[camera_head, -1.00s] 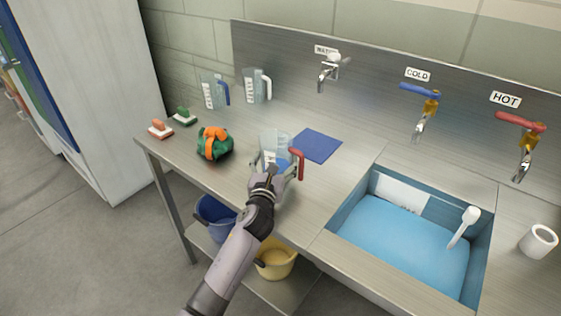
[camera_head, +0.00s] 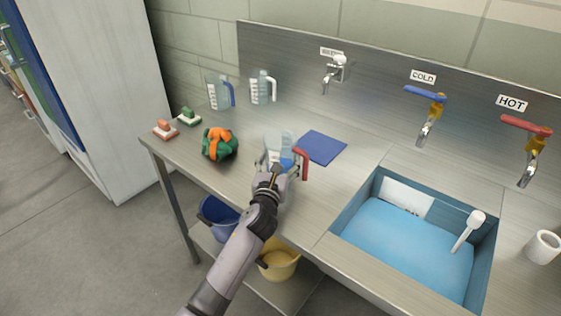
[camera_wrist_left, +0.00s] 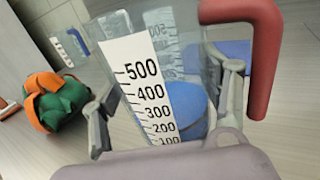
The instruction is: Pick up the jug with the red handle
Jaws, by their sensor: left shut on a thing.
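The clear jug with the red handle (camera_head: 303,163) is at the middle of the steel counter, with its handle on the right. In the left wrist view it fills the middle, with a white scale marked up to 500 (camera_wrist_left: 148,92) and its red handle (camera_wrist_left: 262,55) at upper right. My left gripper (camera_head: 281,170) is shut on the jug's body, one finger on each side, as the left wrist view also shows (camera_wrist_left: 165,110). I cannot tell whether the jug's base touches the counter. A round blue thing (camera_wrist_left: 187,105) shows through the jug. My right gripper is not in view.
A green and orange bundle (camera_head: 220,145) lies left of the jug, a blue mat (camera_head: 321,147) behind it. Jugs with blue (camera_head: 219,93) and white (camera_head: 262,87) handles stand at the back. The water-filled sink (camera_head: 405,240) is right, under the taps.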

